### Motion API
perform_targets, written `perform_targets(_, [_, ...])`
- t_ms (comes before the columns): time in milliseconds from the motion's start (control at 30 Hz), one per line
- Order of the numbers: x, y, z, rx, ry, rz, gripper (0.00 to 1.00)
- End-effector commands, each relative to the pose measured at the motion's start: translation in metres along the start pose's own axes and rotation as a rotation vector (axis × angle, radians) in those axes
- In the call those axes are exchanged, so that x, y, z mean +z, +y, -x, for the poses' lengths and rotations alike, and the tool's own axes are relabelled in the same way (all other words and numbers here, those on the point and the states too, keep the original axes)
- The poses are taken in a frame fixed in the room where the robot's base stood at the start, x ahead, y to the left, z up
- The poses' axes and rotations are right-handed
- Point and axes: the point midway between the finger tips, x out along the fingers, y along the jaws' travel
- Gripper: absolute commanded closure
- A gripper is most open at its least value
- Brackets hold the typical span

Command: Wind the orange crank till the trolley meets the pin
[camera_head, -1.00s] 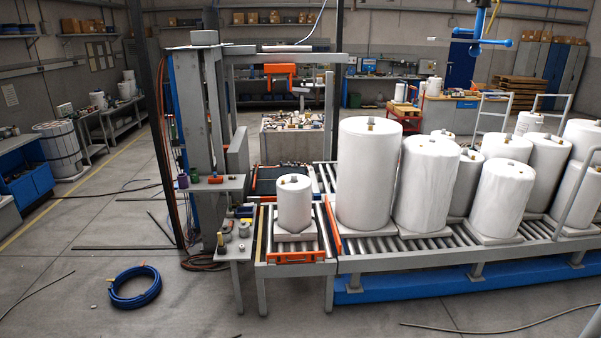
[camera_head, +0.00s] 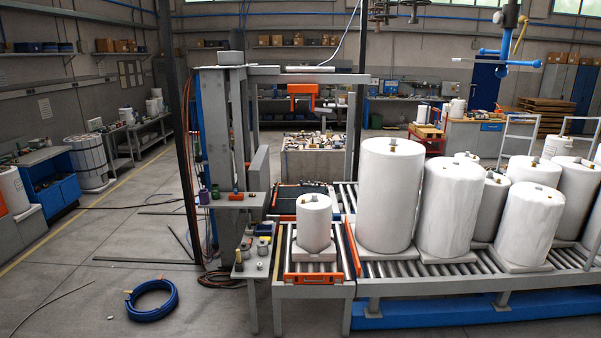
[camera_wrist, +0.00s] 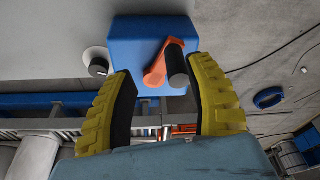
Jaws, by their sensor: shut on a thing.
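In the wrist view my gripper (camera_wrist: 161,68) has two yellow fingers with dark inner pads. It is shut on the black grip (camera_wrist: 177,66) of the orange crank (camera_wrist: 157,68), though gaps show beside the grip from this angle. The crank sits in front of a blue box (camera_wrist: 150,30). My gripper and the crank do not show in the head view. An orange bracket (camera_head: 303,92) hangs inside the grey frame in the head view; I cannot tell if it is the trolley. I cannot make out the pin.
Large white cylinders (camera_head: 390,195) stand on a roller conveyor (camera_head: 420,275) at the right. A smaller white cylinder (camera_head: 313,222) stands on the short roller section. A coiled blue hose (camera_head: 151,300) lies on the floor, which is largely open at the left.

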Motion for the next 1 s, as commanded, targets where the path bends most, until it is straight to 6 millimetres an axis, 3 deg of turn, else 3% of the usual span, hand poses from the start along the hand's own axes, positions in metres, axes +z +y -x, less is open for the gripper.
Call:
perform_targets(800, [-0.001,0.001,0.049,0.003,0.001,0.0,0.6])
perform_targets(1000, [0.0,0.001,0.05,0.002,0.001,0.0,0.6])
